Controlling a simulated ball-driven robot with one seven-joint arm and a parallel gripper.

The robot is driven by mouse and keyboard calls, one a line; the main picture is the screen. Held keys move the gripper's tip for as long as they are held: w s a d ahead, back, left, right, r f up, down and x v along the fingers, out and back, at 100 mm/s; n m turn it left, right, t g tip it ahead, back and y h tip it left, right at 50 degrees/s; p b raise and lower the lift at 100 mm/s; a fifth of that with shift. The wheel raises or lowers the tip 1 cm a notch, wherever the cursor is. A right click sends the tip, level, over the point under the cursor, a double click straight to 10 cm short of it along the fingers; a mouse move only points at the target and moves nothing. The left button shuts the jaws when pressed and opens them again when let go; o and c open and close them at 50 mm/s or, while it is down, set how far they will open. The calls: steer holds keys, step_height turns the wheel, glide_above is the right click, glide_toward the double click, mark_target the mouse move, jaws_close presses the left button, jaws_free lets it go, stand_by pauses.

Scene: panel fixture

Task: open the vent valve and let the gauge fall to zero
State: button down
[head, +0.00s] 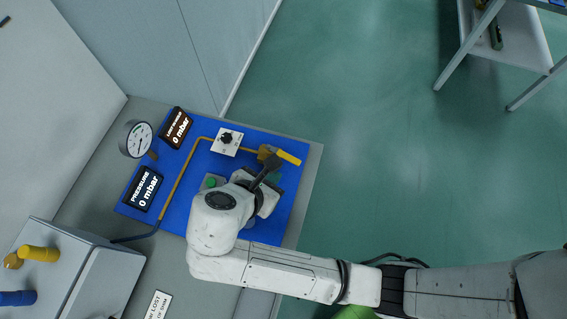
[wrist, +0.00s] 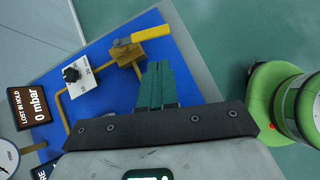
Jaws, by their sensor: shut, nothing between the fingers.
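The valve has a brass body (head: 266,152) and a yellow lever (head: 289,157) at the far right end of the pipe on the blue panel (head: 287,205). The wrist view shows the brass body (wrist: 128,55) and the lever (wrist: 151,35) pointing off to the right, roughly in line with the pipe end. My gripper (wrist: 158,85) is shut and empty over the blue panel, apart from the lever; in the head view my gripper (head: 273,178) is partly hidden by my wrist. The round gauge (head: 138,138) has a needle too small to read. The pressure display (head: 143,189) reads 0 mbar.
The lost-in-hold display (head: 177,128) reads 0 mbar. A black knob (head: 227,138) on a white plate and a green button (head: 211,182) sit on the panel. A grey box (head: 100,285) with yellow and blue fittings stands at lower left. Open floor lies right.

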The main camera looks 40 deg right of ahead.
mark_target(283, 154)
steer(key=shift+n, duration=0.4)
steer(key=shift+w+b+x, duration=0.1)
steer(key=shift+b+x, duration=2)
steer(key=shift+x, duration=0.1)
steer(key=shift+w+b+x, duration=0.15)
steer(key=shift+b+x, duration=1.95)
steer(key=shift+x, duration=0.15)
steer(key=shift+a, duration=0.2)
